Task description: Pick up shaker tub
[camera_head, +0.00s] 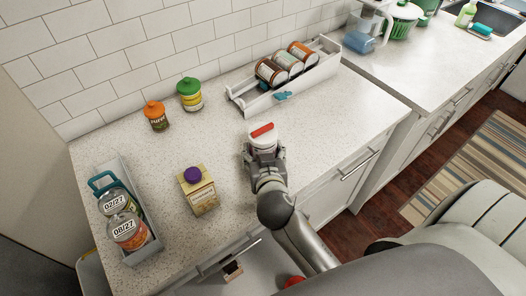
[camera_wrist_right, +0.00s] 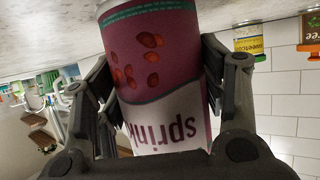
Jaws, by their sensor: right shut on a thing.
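A tub with a white-and-purple label (camera_wrist_right: 160,70) reading "sprin…" is between the two fingers of my right gripper (camera_wrist_right: 160,95) in the right wrist view, touched on both sides. Whether the tub touches the counter is hidden. My left gripper is not in view.
An orange-lidded jar (camera_head: 156,117) and a green-lidded jar (camera_head: 190,95) stand near the wall. A purple-capped carton (camera_head: 198,192) stands left of my gripper. A grey bin (camera_head: 155,250) with cans is at left; a white rack (camera_head: 325,70) with cans is behind. Counter between is clear.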

